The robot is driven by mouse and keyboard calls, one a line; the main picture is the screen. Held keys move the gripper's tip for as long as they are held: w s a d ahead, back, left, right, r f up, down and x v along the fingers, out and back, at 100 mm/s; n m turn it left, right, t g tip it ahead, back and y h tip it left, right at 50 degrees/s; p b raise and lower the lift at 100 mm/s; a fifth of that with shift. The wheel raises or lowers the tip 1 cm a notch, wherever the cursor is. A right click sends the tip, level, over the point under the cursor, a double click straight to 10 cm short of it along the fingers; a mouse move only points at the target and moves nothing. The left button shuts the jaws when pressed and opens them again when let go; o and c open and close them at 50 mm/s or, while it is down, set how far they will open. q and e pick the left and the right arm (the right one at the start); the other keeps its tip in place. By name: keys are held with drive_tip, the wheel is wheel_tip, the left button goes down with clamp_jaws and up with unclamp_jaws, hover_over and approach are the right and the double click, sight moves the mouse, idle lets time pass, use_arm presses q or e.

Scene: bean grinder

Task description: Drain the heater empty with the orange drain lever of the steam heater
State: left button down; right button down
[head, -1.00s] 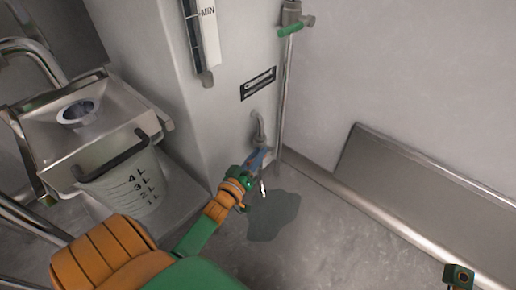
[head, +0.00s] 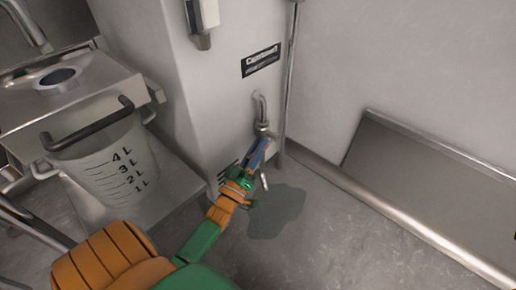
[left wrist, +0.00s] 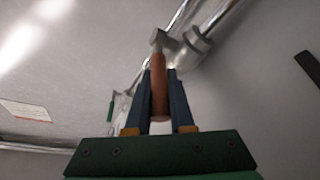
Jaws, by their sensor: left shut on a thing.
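The steam heater (head: 222,108) is the tall pale cabinet in the middle of the head view. A bent metal drain pipe (head: 261,108) comes out of its front, low down. My left gripper (head: 259,150) is at the drain fitting below this pipe. In the left wrist view the orange drain lever (left wrist: 158,85) stands between the two blue fingers of my left gripper (left wrist: 162,100), which is shut on it. The fingers hide most of the lever in the head view. My right gripper is not in view.
A dark wet patch (head: 278,212) lies on the floor below the drain. A measuring bucket (head: 108,160) with litre marks and a dark handle stands at the left, by a metal counter (head: 100,83). A metal panel (head: 420,180) leans along the right wall. The floor at front right is clear.

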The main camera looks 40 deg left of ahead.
use_arm(q)
drive_tip(key=c, duration=1.1)
unclamp_jaws()
drive_tip(key=p+v, duration=0.1)
drive_tip(key=v, duration=0.6)
drive_tip(key=shift+f+p, duration=0.1)
drive_tip(key=shift+p, duration=0.3)
